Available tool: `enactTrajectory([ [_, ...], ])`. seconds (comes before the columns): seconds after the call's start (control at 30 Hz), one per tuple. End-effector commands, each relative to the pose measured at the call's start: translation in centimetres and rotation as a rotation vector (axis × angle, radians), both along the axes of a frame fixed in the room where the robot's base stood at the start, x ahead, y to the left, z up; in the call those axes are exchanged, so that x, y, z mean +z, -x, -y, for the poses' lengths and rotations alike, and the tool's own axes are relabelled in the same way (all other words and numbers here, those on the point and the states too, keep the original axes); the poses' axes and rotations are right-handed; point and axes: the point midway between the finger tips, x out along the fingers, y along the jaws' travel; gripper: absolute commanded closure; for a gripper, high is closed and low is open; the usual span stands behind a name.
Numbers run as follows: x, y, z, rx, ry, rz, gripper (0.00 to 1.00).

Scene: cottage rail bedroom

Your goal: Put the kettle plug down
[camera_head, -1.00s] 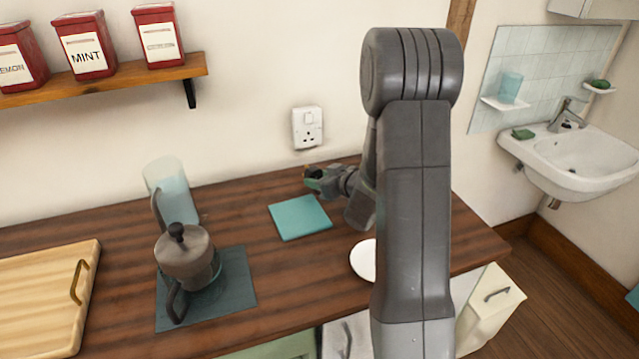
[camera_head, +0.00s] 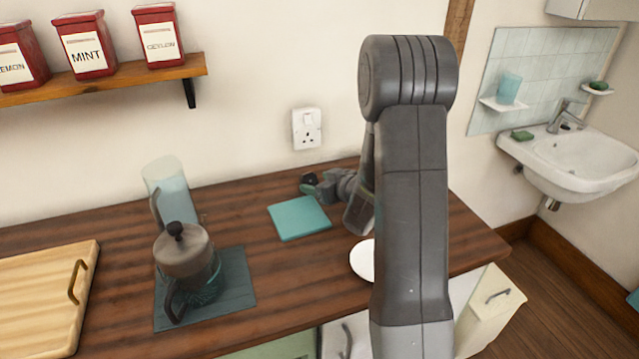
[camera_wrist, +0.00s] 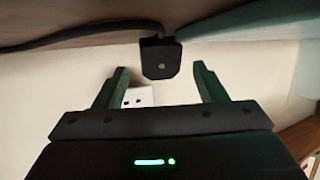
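In the head view the plug (camera_head: 309,180) is a small dark shape at my gripper (camera_head: 313,188), low over the back of the worktop (camera_head: 255,215). My arm hides part of the worktop. The wall socket (camera_head: 307,128) is empty.
A teal square (camera_head: 300,218) lies just in front of my gripper. A white round thing (camera_head: 363,260) is partly behind my arm.

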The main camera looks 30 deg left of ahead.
Motion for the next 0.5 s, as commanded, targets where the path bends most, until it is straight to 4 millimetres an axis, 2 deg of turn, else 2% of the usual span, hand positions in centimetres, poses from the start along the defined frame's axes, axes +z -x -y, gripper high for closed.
enactTrajectory([
  [0.03, -1.7, 0.4, 0.4, -0.003, 0.019, -0.024, 0.35],
  [0.17, -1.7, 0.4, 0.4, -0.004, 0.02, -0.025, 0.35],
  [0.33, -1.2, 0.4, 0.4, -0.004, 0.02, -0.025, 0.35],
  [0.47, 0.1, 0.4, 0.4, -0.004, 0.019, -0.025, 0.35],
  [0.5, 0.1, 0.6, 1.4, -0.009, 0.019, -0.024, 0.35],
])
